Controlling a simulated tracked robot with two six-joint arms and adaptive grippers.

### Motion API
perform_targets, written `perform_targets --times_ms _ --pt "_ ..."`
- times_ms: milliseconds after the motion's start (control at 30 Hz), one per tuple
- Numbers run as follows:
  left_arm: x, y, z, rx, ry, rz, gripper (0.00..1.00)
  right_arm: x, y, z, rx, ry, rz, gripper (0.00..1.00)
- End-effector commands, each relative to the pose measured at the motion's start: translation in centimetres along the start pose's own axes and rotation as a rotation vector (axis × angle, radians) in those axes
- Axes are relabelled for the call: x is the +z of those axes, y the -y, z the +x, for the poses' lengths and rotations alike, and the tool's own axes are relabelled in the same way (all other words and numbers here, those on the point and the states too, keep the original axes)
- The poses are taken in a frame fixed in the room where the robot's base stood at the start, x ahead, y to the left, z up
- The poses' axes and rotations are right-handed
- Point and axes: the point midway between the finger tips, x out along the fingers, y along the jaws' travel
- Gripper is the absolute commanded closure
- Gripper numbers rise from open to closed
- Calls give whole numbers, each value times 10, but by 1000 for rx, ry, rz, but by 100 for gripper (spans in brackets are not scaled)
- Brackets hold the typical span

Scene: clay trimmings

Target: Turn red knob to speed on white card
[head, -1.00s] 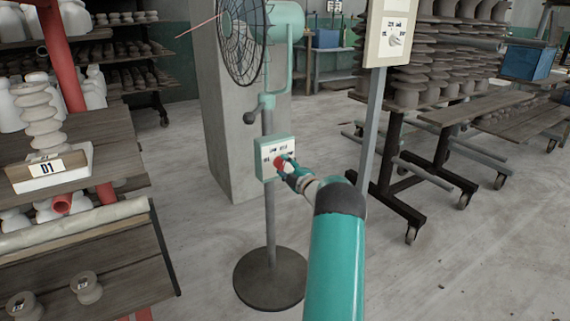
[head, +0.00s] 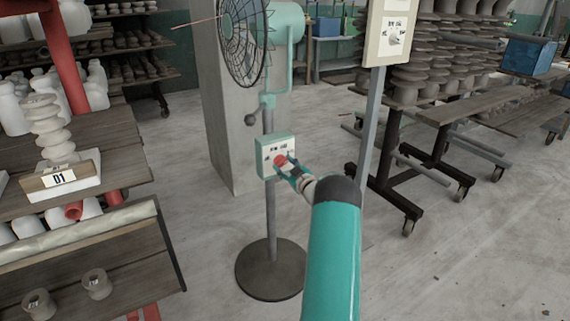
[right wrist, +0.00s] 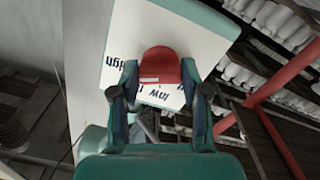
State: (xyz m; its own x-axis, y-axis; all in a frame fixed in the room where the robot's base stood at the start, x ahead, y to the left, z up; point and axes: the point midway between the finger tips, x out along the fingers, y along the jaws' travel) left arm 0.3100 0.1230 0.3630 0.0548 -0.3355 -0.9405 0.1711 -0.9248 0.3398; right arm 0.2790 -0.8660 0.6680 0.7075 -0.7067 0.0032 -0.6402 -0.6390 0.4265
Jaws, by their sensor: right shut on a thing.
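The red knob (head: 280,160) sits on the white face of a green control box (head: 263,158) on the fan's pole. My right gripper (head: 287,165) is shut on the knob. In the right wrist view the gripper's fingers (right wrist: 160,78) lie on both sides of the red knob (right wrist: 160,62), which has a pale mark on its near edge. The words "low" and "high" on the face appear upside down there; other labels are partly hidden. The white card (head: 385,50) hangs on a grey post at right, with small print and a knob picture too small to read. My left gripper is out of view.
The fan (head: 242,45) stands on a round dark base (head: 271,270) before a concrete pillar (head: 222,130). A shelf with a "D1" sign (head: 60,178) and white insulators is at left. Wheeled racks (head: 440,115) stand at right. The floor at lower right is clear.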

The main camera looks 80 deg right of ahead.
Motion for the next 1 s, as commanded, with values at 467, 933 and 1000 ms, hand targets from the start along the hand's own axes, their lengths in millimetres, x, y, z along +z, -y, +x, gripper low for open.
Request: perform_targets --times_ms 467,933,1000 --pt "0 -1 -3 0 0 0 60 9 3 -3 -3 19 69 89" --pt "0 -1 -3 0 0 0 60 5 2 -1 -2 10 64 29" --pt "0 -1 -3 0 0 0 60 4 2 -1 -2 8 64 29"
